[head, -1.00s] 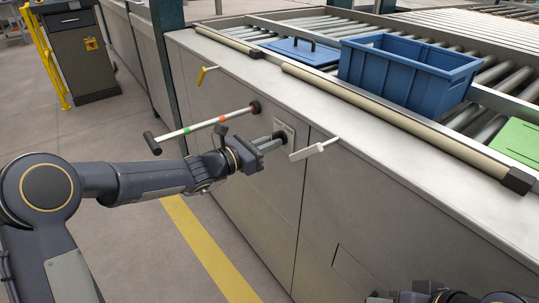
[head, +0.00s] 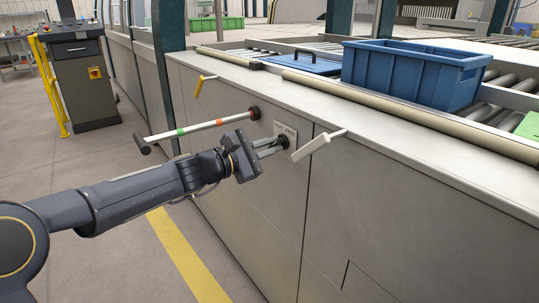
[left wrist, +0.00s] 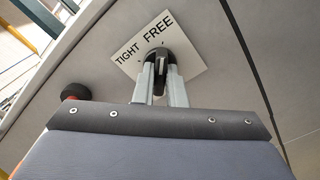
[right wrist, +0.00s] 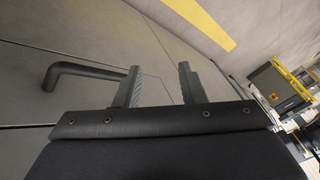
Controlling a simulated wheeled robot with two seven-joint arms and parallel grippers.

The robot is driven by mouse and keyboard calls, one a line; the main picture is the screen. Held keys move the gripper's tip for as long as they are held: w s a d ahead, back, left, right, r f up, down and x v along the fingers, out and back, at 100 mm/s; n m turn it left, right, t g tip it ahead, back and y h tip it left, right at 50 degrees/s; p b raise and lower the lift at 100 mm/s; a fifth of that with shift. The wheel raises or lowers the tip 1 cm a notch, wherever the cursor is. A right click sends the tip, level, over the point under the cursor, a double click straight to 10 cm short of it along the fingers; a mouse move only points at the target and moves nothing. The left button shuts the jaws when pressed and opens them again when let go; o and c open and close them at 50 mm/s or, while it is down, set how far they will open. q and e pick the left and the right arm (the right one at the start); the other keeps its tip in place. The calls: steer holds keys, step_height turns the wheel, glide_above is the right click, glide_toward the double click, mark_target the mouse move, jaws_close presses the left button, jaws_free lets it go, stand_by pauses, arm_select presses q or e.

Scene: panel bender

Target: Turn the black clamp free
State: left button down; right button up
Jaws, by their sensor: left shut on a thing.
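The black clamp (left wrist: 160,72) is a small dark handle on a round base, set on a white plate (left wrist: 180,40) lettered TIGHT and FREE. My left gripper (left wrist: 159,80) is shut on the clamp, one finger on each side of it. In the head view the left gripper (head: 273,147) reaches the front panel at the white plate (head: 286,132); its fingers hide most of the clamp. My right gripper (right wrist: 160,80) is open and empty in the right wrist view. It is out of the head view.
A striped rod with a black grip (head: 190,129) juts out left of the clamp; a white lever (head: 320,144) is just right of it. A black bent handle (right wrist: 78,72) is near my right gripper. Blue bin (head: 415,74) on top.

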arm_select(q)
steer(key=shift+f+m, duration=0.1)
steer(key=shift+m, duration=0.2)
steer(key=c, duration=1.5)
jaws_free()
steer(key=shift+a, duration=0.1)
steer(key=v, duration=0.7)
steer(key=shift+s+a, duration=0.25)
